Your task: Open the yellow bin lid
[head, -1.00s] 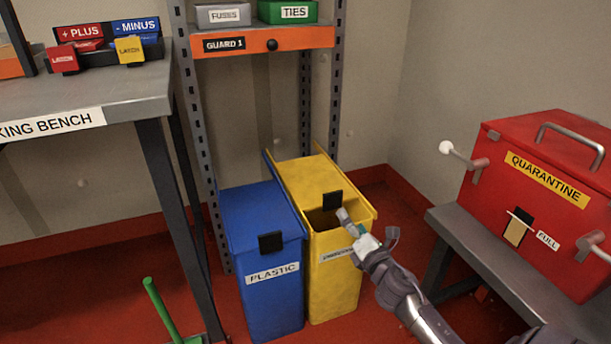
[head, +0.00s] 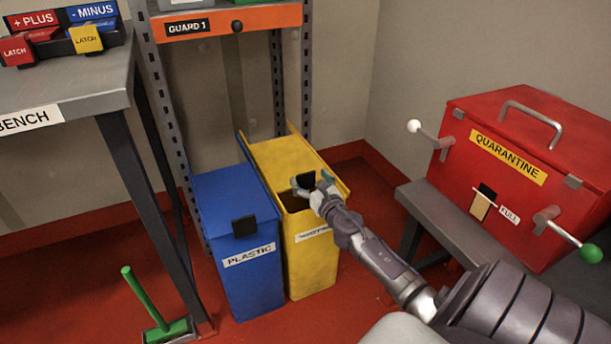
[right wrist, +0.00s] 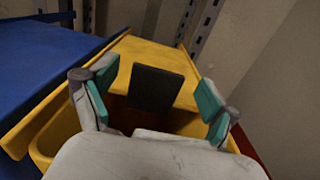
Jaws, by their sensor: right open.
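The yellow bin (head: 313,270) stands on the floor, with its yellow lid (head: 285,157) on top. A dark opening shows at the front between the lid's edge and the bin's rim. A black tab (head: 306,180) sits at the lid's front edge; it also shows in the right wrist view (right wrist: 157,87). My right gripper (head: 313,184) is at this tab. In the right wrist view its teal-padded fingers (right wrist: 156,88) are apart, one on each side of the tab, with gaps to both. My left gripper is not in view.
A blue bin labelled PLASTIC (head: 250,285) stands close on the left. An orange-fronted rack (head: 230,22) rises behind. A red quarantine box (head: 520,165) sits on a grey bench (head: 440,222) at right. A green-handled tool (head: 146,300) stands at lower left.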

